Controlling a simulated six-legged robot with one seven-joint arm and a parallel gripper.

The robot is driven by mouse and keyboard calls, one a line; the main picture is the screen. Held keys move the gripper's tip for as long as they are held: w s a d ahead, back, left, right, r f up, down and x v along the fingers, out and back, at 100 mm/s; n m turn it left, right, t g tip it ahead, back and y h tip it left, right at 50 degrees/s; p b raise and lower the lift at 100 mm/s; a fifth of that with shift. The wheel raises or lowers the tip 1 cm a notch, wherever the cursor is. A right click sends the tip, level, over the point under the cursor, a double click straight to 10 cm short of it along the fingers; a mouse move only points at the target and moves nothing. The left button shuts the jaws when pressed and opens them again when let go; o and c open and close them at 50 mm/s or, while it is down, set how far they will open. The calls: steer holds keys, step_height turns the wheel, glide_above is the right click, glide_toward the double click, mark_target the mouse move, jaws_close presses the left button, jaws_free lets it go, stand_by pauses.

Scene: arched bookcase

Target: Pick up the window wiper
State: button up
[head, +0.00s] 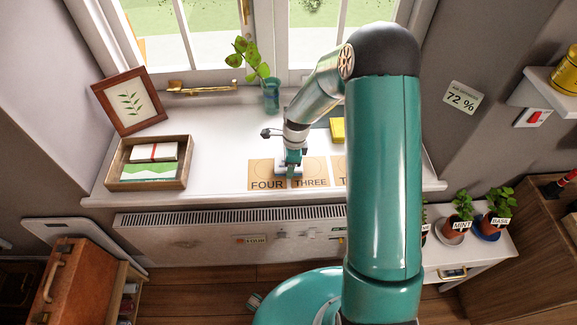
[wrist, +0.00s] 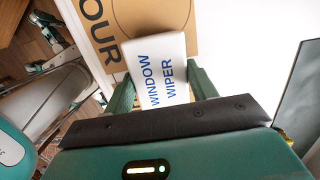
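The window wiper (wrist: 160,72) shows in the wrist view as a white block with the blue words "WINDOW WIPER". It lies between the two green fingers of my gripper (wrist: 160,90), one on each side. The fingers look very close to its sides; I cannot tell whether they press on it. In the head view my gripper (head: 290,165) is low over the windowsill (head: 220,150), at the tan cards marked FOUR (head: 266,184) and THREE (head: 310,183). There the wiper is mostly hidden by my gripper.
A wooden tray (head: 180,175) with boxes and a leaning picture frame (head: 130,101) stand at the sill's left. A plant in a teal glass (head: 271,95) is behind my gripper. A yellow block (head: 337,129) is to its right. A radiator (head: 190,240) is below.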

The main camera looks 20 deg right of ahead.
steer(key=shift+r, duration=0.1)
steer(key=shift+c, duration=0.4)
steer(key=shift+r, duration=0.55)
step_height(320, 180, up, 2)
steer(key=shift+s+r, duration=0.15)
steer(key=shift+r, duration=0.05)
steer(key=s+d+r, duration=0.1)
steer(key=s+r, duration=0.8)
steer(key=s, duration=0.4)
steer(key=shift+s+d+r, duration=0.2)
steer(key=shift+s+d, duration=0.15)
